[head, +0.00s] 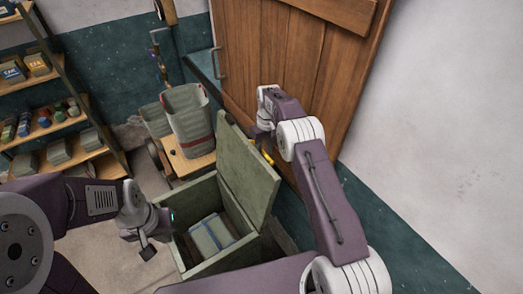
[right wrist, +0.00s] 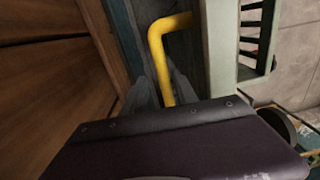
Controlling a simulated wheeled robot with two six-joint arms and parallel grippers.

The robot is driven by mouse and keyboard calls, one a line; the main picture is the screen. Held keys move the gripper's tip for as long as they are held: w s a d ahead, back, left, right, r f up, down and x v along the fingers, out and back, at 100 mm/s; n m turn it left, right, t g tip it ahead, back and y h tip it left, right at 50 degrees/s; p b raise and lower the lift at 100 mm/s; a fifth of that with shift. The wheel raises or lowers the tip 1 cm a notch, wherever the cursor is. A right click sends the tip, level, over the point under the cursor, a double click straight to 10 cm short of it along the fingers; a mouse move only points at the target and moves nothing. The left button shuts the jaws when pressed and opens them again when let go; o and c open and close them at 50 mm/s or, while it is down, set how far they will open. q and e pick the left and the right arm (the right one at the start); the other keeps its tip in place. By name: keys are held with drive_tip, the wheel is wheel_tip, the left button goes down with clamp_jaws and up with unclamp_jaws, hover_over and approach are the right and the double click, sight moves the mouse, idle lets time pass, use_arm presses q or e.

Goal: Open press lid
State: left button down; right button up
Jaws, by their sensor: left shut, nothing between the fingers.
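The press is a green box (head: 187,266) at the lower middle of the head view, with a folded grey-blue bundle (head: 211,234) inside. Its green lid (head: 247,172) stands raised and tilted, hinged at the box's right side. A yellow handle (head: 267,157) on the lid's far side shows partly; it is clear in the right wrist view (right wrist: 158,48). My right gripper (right wrist: 162,88) has its fingers on both sides of this handle, shut on it. My left gripper (head: 148,252) is shut and empty at the box's left side.
A wooden door (head: 290,60) stands close behind my right arm. A cart (head: 190,160) with grey containers (head: 188,120) is behind the box. Shelves (head: 50,125) with goods stand at the left. A white and green wall (head: 440,130) is at the right.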

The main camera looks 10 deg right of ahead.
use_arm(q)
drive_tip(key=shift+w+d, duration=0.1)
drive_tip(key=shift+d, duration=0.05)
use_arm(e)
drive_tip(key=shift+w+r, duration=0.1)
drive_tip(key=shift+w, duration=0.05)
